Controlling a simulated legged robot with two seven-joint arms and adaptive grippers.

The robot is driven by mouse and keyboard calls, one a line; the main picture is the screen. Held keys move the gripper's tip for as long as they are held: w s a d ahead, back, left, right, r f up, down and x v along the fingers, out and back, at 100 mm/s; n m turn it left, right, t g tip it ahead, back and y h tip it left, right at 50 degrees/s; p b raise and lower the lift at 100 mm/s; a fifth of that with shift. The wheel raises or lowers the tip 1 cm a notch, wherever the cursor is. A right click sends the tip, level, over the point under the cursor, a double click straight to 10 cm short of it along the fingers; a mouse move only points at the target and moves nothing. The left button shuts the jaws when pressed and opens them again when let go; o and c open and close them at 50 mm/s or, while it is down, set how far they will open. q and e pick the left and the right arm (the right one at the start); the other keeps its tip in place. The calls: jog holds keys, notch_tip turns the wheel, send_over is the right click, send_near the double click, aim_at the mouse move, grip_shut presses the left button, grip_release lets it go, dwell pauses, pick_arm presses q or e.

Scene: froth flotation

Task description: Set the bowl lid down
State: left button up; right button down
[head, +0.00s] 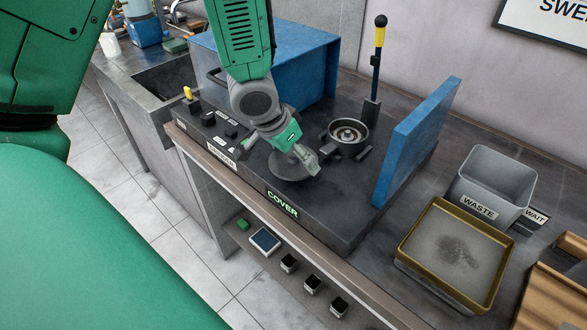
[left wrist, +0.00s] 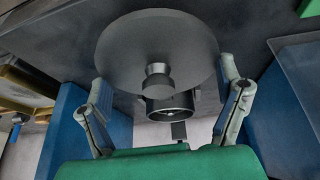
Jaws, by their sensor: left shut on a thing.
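The bowl lid (head: 291,170) is a dark grey disc just behind the COVER label, over the dark machine top. My left gripper (head: 302,155) is shut on it from above; whether the lid touches the surface I cannot tell. In the left wrist view, the lid (left wrist: 150,35) with its round knob (left wrist: 157,82) lies between the two fingers of the gripper (left wrist: 168,92). The open metal bowl (head: 348,132) stands to the right of the lid, with a ring-shaped part inside. My right gripper is not in view.
A blue upright panel (head: 415,140) stands right of the bowl, and a blue box (head: 312,68) behind the arm. A lever with a yellow grip (head: 379,45) rises behind the bowl. A WASTE bin (head: 494,180) and a gold-rimmed tray (head: 405,240) are at right.

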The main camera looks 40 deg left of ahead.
aim_at(289, 164)
pick_arm(q)
jog(key=shift+s+f, duration=0.15)
jog(key=shift+f, duration=0.3)
jog(key=f, duration=0.3)
jog(key=shift+s+a+f+b, duration=0.1)
jog(key=shift+a+b, duration=0.1)
jog(key=shift+b, duration=0.1)
jog(key=shift+a+f, duration=0.1)
jog(key=o, duration=1.3)
jog(key=shift+d, duration=0.2)
